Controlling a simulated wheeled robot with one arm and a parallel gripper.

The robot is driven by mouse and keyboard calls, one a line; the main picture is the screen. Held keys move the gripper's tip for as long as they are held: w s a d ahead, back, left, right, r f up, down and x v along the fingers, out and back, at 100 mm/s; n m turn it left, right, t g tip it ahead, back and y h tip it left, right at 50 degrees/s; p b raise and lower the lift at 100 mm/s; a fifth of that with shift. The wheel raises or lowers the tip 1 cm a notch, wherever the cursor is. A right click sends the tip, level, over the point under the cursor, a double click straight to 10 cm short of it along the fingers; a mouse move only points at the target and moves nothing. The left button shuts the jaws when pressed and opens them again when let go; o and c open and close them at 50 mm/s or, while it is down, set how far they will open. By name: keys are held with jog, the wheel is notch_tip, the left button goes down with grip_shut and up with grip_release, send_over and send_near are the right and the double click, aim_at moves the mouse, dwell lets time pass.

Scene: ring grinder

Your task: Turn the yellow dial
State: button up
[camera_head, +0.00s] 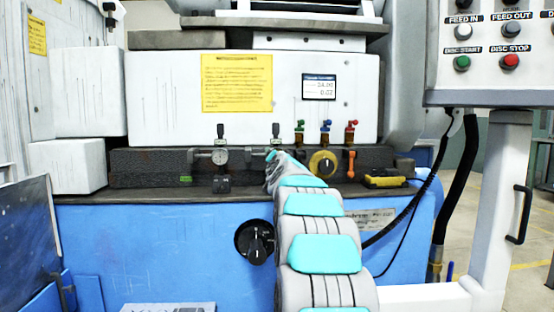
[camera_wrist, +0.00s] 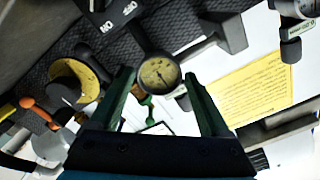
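The yellow dial (camera_head: 322,164), a yellow ring with a dark central knob, is mounted on the dark ledge just right of my arm's far end. In the wrist view it (camera_wrist: 88,78) shows at the left, outside the fingers. My gripper (camera_wrist: 158,80) is open, its two dark green fingers spread with nothing held. A round gauge (camera_wrist: 159,75) shows between and beyond the fingertips; how far beyond cannot be told. In the head view the fingers are not clearly visible at the arm's end.
An orange lever (camera_head: 351,165) stands right of the dial, and small coloured valves (camera_head: 326,127) stand above. A yellow-and-black tool (camera_head: 386,181) lies farther right. A black rotary knob (camera_head: 257,246) is on the blue front below. A control panel (camera_head: 490,50) overhangs at upper right.

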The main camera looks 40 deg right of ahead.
jog(key=shift+o, duration=1.3)
jog(key=shift+f, duration=0.1)
jog(key=b+v, duration=0.1)
jog(key=v, duration=0.6)
jog(key=shift+s+a+b, duration=0.2)
jog(key=shift+s+b, duration=0.15)
jog(key=shift+b, duration=0.05)
